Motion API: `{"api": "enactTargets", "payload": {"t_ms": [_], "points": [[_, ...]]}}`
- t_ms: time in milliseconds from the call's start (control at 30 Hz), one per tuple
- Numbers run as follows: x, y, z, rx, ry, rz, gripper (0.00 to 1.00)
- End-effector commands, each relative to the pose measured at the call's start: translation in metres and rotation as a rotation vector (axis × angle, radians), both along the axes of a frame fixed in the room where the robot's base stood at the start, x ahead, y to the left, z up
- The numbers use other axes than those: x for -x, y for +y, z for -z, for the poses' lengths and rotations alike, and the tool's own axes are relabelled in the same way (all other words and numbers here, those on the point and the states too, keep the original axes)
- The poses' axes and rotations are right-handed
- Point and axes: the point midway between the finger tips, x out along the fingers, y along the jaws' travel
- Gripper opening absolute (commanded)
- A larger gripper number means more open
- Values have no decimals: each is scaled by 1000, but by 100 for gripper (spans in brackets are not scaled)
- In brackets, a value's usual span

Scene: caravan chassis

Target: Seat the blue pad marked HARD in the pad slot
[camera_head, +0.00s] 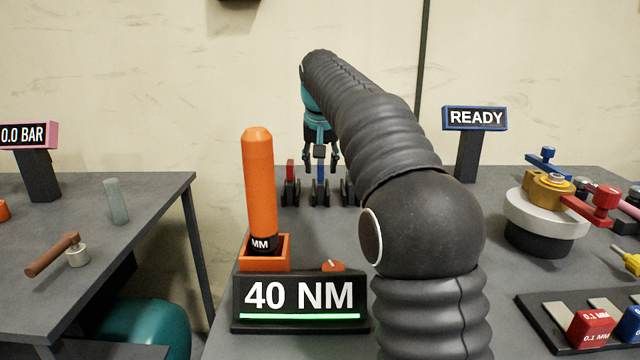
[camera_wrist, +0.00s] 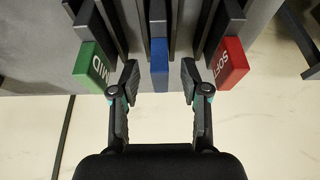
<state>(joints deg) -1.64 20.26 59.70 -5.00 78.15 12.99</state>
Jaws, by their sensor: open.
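The blue pad (camera_wrist: 160,65) stands in a dark holder between two other pads. In the wrist view its label is not readable; the neighbours read MID and SOFT. In the head view the blue pad (camera_head: 320,172) shows at the back of the table, below my gripper. My gripper (camera_wrist: 160,75) is open, with one fingertip on each side of the blue pad and gaps showing between. I cannot make out the pad slot for certain.
The green MID pad (camera_wrist: 93,66) and the red SOFT pad (camera_wrist: 230,63) stand close on either side of the fingers. An orange upright tool (camera_head: 260,185) and a 40 NM display (camera_head: 300,298) stand in front. A silver round fixture (camera_head: 545,215) is at right.

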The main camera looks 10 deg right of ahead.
Motion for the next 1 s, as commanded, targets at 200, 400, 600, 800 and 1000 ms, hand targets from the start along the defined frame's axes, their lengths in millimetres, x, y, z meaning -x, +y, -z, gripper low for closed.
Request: {"api": "enactTargets", "payload": {"t_ms": [200,400,600,800,1000], "points": [[-5,-1,12,0,-1,0,46],[-5,-1,12,0,-1,0,41],[-5,-1,12,0,-1,0,0],[-5,-1,11,0,-2,0,0],[-5,-1,10,0,-2,0,0]]}}
